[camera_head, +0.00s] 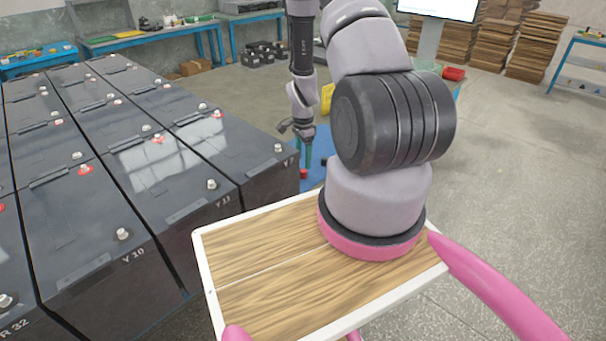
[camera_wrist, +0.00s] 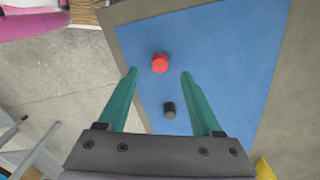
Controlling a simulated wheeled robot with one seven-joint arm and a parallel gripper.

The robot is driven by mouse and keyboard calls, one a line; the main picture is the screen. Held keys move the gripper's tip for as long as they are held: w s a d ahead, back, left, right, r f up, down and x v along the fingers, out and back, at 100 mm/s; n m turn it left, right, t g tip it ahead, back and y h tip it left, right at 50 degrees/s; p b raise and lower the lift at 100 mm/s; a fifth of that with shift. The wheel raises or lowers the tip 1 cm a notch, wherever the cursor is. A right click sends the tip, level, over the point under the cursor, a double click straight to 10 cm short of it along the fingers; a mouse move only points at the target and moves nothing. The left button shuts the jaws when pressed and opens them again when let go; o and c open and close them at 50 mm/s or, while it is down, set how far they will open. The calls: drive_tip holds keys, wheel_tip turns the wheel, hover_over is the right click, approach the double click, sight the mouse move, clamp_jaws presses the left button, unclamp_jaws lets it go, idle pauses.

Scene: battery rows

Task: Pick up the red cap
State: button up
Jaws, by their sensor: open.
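The red cap (camera_wrist: 160,63) sits on a blue surface (camera_wrist: 225,50) in the wrist view, just beyond and between the fingertips. It also shows as a small red spot in the head view (camera_head: 303,173), close by the fingers. My gripper (camera_wrist: 159,74) is open, with its two green fingers apart and nothing held between them. In the head view my gripper (camera_head: 307,160) points down above the blue surface (camera_head: 315,177). The exact height of the fingertips above the cap is hard to tell.
A black cap (camera_wrist: 169,110) stands on the blue surface, nearer the gripper's palm than the red one. Rows of large dark batteries (camera_head: 165,165) fill the left. A yellow object (camera_wrist: 264,169) lies at the lower right of the wrist view. Open floor (camera_head: 520,150) lies to the right.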

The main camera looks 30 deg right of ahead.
sight(304, 170)
wheel_tip(304, 170, down, 5)
drive_tip(key=shift+d+r, duration=0.1)
drive_tip(key=shift+r, duration=0.1)
clamp_jaws()
drive_tip(key=shift+r, duration=0.15)
wheel_tip(304, 170, up, 10)
idle(0.6)
